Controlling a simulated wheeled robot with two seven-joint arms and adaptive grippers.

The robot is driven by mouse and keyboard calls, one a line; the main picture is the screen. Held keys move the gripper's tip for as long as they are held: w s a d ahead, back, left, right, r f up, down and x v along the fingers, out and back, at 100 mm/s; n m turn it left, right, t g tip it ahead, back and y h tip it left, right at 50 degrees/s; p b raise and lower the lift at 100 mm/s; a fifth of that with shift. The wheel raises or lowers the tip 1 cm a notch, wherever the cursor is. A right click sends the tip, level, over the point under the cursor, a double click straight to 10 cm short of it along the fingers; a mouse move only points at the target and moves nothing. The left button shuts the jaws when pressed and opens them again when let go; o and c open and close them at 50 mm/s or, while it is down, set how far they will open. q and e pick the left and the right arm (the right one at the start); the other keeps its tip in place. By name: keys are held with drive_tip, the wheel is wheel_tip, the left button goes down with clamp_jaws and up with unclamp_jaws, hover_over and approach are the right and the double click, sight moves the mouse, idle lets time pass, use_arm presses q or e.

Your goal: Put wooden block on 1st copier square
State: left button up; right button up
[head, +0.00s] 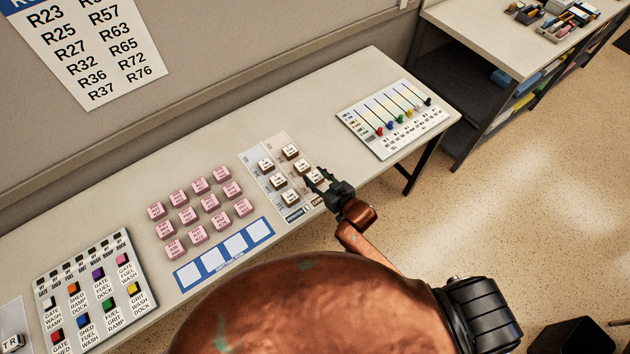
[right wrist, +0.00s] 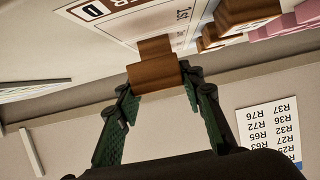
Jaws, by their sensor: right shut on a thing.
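My right gripper (head: 318,180) is over the right-hand strip of a light sheet (head: 283,141) on the long table. It is shut on a small brown wooden block with a white top label (head: 315,174). In the right wrist view the block (right wrist: 153,76) sits between the green fingertips (right wrist: 155,84), with another brown wooden face (right wrist: 155,47) just beyond it. The sheet's printed "1st" (right wrist: 182,15) shows there, beside them. Whether the held block touches the sheet is unclear. The copier square is not clearly identifiable. My left gripper is not in view.
Other wooden blocks (head: 265,164) stand close by on the sheet. Pink blocks (head: 188,215) and a blue-edged strip (head: 225,253) lie to the left. A slider board (head: 393,117) lies right. A button panel (head: 95,290) is far left. Table space between sheet and slider board is clear.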

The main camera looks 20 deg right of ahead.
sight(320, 184)
drive_tip(key=shift+w+f, duration=0.4)
drive_tip(key=shift+f, duration=1.55)
drive_tip(key=shift+f, duration=0.15)
drive_tip(key=o, duration=1.1)
drive_tip(key=shift+s+d+r, duration=0.1)
drive_tip(key=shift+r, duration=0.1)
drive_tip(key=v, duration=1.1)
drive_tip(key=shift+s+r, duration=0.1)
drive_tip(key=shift+s, duration=0.3)
